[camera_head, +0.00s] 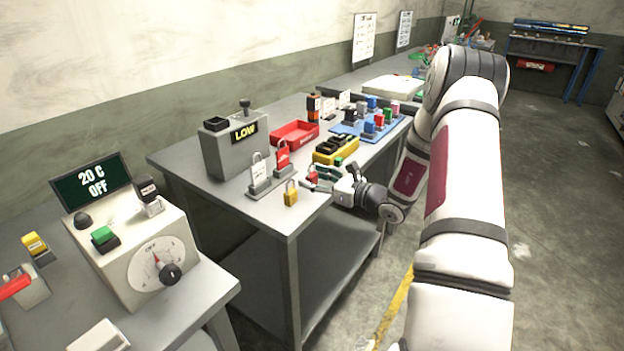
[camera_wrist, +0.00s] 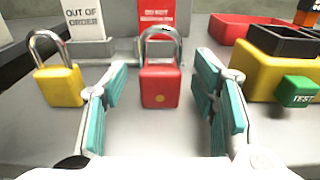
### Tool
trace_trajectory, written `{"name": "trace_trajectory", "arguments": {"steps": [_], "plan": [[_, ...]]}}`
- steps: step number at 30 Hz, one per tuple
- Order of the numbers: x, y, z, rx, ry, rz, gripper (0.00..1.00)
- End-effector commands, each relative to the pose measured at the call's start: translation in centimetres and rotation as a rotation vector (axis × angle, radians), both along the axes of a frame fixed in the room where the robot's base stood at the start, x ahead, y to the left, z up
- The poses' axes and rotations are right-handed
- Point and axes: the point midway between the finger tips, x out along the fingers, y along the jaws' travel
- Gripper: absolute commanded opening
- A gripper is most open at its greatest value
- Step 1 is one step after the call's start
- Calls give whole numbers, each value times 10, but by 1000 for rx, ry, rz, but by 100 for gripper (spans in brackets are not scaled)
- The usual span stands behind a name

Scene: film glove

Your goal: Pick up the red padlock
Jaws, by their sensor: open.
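The red padlock (camera_wrist: 160,87) stands upright on the grey table, its metal shackle up, in the middle of the wrist view. My gripper (camera_wrist: 162,100) is open, with its teal-padded fingers to the left and right of the padlock and a gap on each side. In the head view the red padlock (camera_head: 312,173) is small, at the tip of my gripper (camera_head: 322,178) near the table's front edge. A yellow padlock (camera_wrist: 58,80) stands to the left, just outside my left finger; it also shows in the head view (camera_head: 291,193).
Behind the padlocks stand an "out of order" tag (camera_wrist: 84,20) and a red tag (camera_wrist: 158,14) on a grey base. A yellow holder (camera_wrist: 262,66) with a green "TEST" block (camera_wrist: 297,91) is close to the right finger. A red tray (camera_head: 295,134) lies farther back.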

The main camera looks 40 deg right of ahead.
Motion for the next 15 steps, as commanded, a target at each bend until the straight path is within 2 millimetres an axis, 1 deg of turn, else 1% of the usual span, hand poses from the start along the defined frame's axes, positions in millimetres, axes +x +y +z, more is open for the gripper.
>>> {"name": "trace_trajectory", "arguments": {"steps": [1,3,9,14,15], "plan": [[6,2,-1,1,-1,1,53],[10,3,-1,1,-1,-1,53],[10,3,-1,1,0,-1,53],[10,3,-1,1,0,-1,17],[10,3,-1,1,0,-1,8]]}}
